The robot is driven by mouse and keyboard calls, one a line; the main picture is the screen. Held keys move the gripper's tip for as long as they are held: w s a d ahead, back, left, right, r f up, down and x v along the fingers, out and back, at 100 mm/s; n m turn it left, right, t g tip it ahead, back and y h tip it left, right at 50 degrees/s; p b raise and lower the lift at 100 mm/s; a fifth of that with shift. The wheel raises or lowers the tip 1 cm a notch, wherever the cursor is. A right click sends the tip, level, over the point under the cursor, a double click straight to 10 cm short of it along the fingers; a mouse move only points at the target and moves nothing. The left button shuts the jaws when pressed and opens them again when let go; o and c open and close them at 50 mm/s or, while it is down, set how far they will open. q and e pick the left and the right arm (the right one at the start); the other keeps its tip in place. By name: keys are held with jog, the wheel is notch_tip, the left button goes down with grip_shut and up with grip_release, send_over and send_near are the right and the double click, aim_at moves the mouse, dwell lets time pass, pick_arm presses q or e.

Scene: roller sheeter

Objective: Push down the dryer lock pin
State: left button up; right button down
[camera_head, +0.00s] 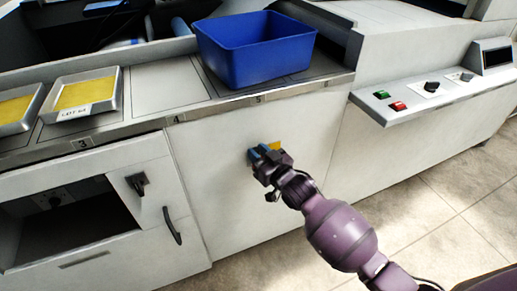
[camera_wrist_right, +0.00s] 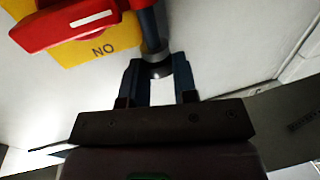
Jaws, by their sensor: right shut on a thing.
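My right gripper (camera_head: 265,160) is at the front panel (camera_head: 215,150) below the counter, in front of a small yellow plate (camera_head: 275,146). In the right wrist view the gripper (camera_wrist_right: 160,68) is shut on the end of a dark blue rod (camera_wrist_right: 148,22) with a grey collar. A red handle (camera_wrist_right: 70,22) on the yellow plate (camera_wrist_right: 100,45), marked "NO", is left of the rod. I cannot tell if this rod is the dryer lock pin. A black latch (camera_head: 137,183) is on the cabinet at the left. My left gripper is not in view.
A blue bin (camera_head: 255,50) and trays with yellow sheets (camera_head: 85,93) stand on the counter above. A control ledge (camera_head: 440,95) with green and red buttons juts out at the right. The cabinet has a black handle (camera_head: 172,226). The tiled floor (camera_head: 440,190) is clear.

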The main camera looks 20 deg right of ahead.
jog(key=c, duration=0.9)
grip_release()
jog(key=shift+f, duration=0.3)
jog(key=shift+r, duration=0.1)
pick_arm(q)
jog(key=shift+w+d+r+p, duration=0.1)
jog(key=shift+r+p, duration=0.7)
jog(key=shift+p, duration=0.15)
pick_arm(e)
jog(key=v, duration=1.1)
pick_arm(q)
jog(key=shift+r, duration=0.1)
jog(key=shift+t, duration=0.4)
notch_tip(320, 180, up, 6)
jog(key=p, duration=0.6)
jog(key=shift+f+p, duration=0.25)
jog(key=shift+p, duration=0.1)
pick_arm(e)
jog(key=s+d+f+g+h, duration=0.1)
jog(key=s+g, duration=0.1)
jog(key=s, duration=0.7)
jog(key=s+d+f+m+g+h, duration=0.1)
jog(key=s+f+g+h, duration=0.1)
jog(key=s, duration=0.7)
jog(key=s+d+f+g+h, duration=0.1)
jog(key=s+d+f+g, duration=0.1)
jog(key=s, duration=0.7)
jog(key=shift+m+h, duration=0.3)
jog(key=shift+m, duration=0.1)
